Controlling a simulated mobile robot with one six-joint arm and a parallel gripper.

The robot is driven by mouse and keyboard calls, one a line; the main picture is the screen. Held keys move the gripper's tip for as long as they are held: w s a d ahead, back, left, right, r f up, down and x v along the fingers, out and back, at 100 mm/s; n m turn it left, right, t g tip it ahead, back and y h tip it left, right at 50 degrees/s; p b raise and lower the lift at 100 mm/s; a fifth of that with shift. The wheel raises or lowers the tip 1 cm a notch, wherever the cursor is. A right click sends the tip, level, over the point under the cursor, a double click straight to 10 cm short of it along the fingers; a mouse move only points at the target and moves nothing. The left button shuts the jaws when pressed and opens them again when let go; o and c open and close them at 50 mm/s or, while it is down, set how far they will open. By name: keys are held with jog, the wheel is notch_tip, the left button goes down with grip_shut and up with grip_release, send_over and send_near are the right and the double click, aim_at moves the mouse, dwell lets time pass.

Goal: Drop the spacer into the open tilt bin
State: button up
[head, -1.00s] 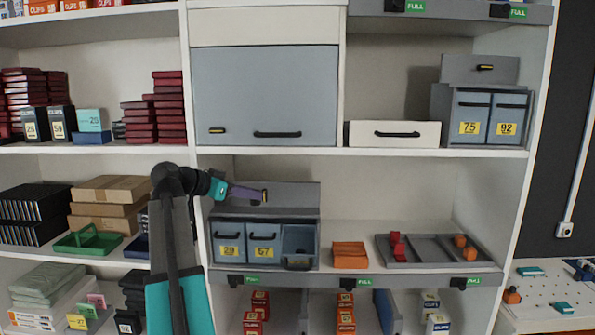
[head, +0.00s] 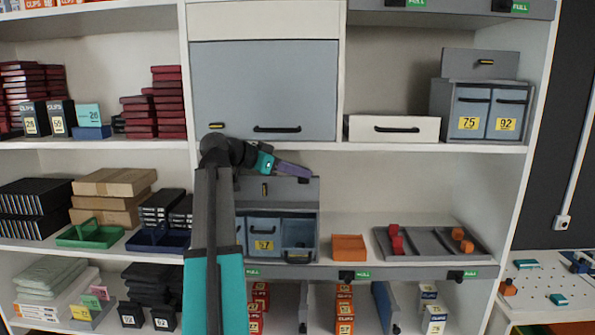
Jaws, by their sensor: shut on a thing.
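My gripper (head: 274,165) is in front of the shelf, above the tilt-bin unit. A purple elongated piece, which I take to be the spacer (head: 294,170), sticks out to the right from it, and the gripper is shut on it. The exact finger contact is too small to see. The open tilt bin (head: 299,256) is the rightmost of the grey-blue unit's bins, tipped forward with its inside showing. The spacer is above it, apart from it. My arm hides the unit's left bin in part; the middle bin (head: 263,229) is closed, with a yellow label.
The unit's raised grey back panel (head: 285,198) stands behind the bins. An orange box (head: 348,248) and a grey divided tray (head: 433,255) with red and orange pieces stand to the right. The closed grey cabinet door (head: 264,90) is just above my gripper.

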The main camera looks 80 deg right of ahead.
jog(key=shift+f, duration=0.15)
jog(key=shift+f+b, duration=0.8)
jog(key=shift+f, duration=2.05)
jog(key=o, duration=1.1)
jog(key=shift+w, duration=0.15)
jog(key=b+v, duration=0.5)
jog(key=v, duration=0.8)
jog(key=shift+w+a, duration=0.25)
jog(key=shift+r, duration=0.15)
